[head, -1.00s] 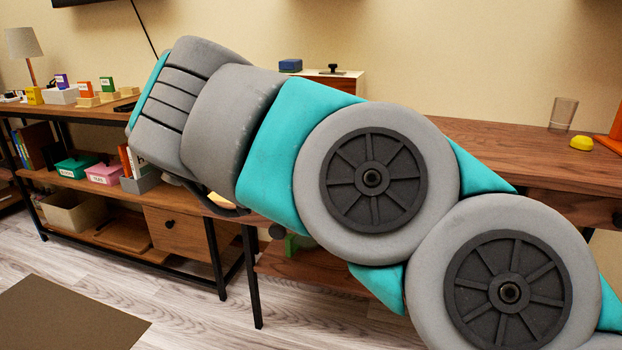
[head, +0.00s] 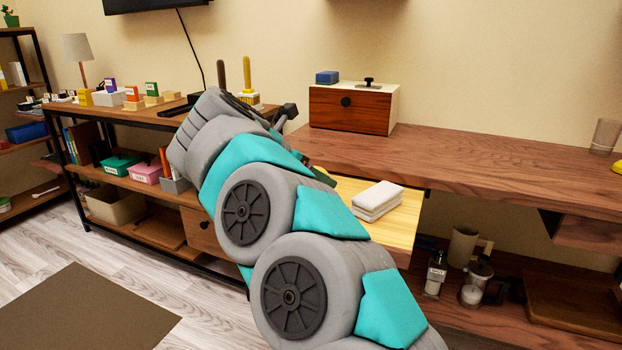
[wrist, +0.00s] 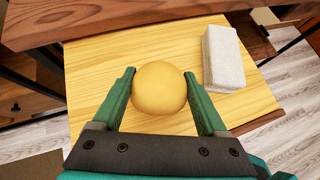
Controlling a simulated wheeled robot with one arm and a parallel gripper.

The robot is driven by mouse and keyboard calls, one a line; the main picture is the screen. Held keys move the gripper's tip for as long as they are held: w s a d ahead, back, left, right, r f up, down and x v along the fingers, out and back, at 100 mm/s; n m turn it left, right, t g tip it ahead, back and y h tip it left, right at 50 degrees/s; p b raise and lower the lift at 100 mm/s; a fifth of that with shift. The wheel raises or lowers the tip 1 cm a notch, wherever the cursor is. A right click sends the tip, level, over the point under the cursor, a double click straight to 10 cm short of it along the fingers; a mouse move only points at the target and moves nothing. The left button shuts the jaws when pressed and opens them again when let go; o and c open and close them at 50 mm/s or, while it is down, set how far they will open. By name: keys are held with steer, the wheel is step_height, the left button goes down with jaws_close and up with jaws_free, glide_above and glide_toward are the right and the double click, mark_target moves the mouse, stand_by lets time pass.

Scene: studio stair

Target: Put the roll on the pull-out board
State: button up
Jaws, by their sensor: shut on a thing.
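The roll (wrist: 159,87) is round and golden-tan. It sits between the two green fingers of my gripper (wrist: 159,76), which is shut on it, in the wrist view. The pull-out board (wrist: 95,62) is pale yellow wood and lies under the roll in that view. I cannot tell whether the roll touches it. In the head view the board (head: 404,232) sticks out below the dark wooden counter.
A white folded cloth (head: 376,197) lies on the board, right of the roll in the wrist view (wrist: 222,57). The counter edge (wrist: 120,20) runs along the board's far side. A wooden box (head: 350,107) stands on the counter. A mug (head: 463,246) is on the shelf below.

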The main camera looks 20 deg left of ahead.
steer(key=shift+w+a+f+p, duration=0.1)
steer(key=shift+w+a+p, duration=0.25)
steer(key=shift+w, duration=0.35)
steer(key=shift+w+a+f+p, duration=0.1)
steer(key=shift+w+a+p, duration=0.3)
steer(key=shift+w, duration=0.25)
steer(key=shift+w+a+f+p, duration=0.1)
steer(key=shift+w+a+p, duration=0.25)
steer(key=shift+w, duration=0.35)
steer(key=shift+f, duration=1.7)
steer(key=shift+f+b, duration=0.15)
steer(key=shift+b, duration=0.25)
steer(key=o, duration=1.3)
steer(key=v, duration=1.2)
steer(key=shift+r+b, duration=0.2)
steer(key=shift+b, duration=0.1)
